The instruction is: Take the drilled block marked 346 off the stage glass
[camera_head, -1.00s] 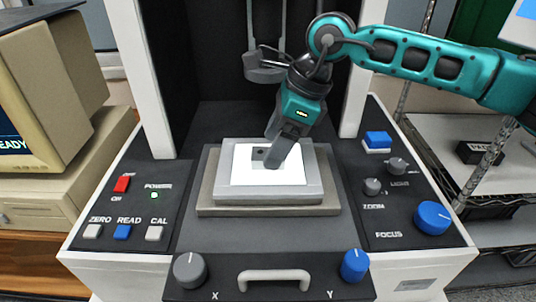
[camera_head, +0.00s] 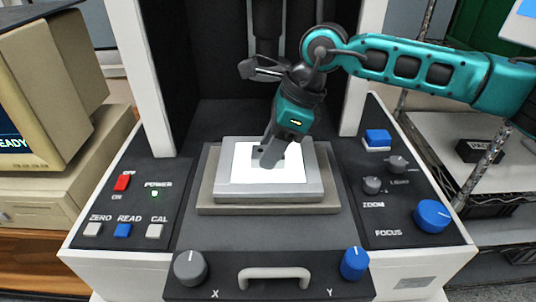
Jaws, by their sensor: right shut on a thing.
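The stage glass (camera_head: 270,177) is a bright white, lit rectangle on the grey stepped stage (camera_head: 270,197) in the middle of the machine. My right gripper (camera_head: 266,160) comes in from the upper right, its fingers pointing down at the glass. It is shut on a small dark block (camera_head: 257,152) near the back of the glass. The fingers hide most of the block, and I cannot read its mark. I cannot tell whether the block is touching the glass. My left gripper is not in view.
White gantry posts (camera_head: 142,80) stand either side of the stage. A grey probe head (camera_head: 262,70) hangs behind my gripper. Knobs and buttons flank the stage, including the blue focus knob (camera_head: 432,216). A shelf (camera_head: 465,135) with a dark box (camera_head: 478,151) lies to the right.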

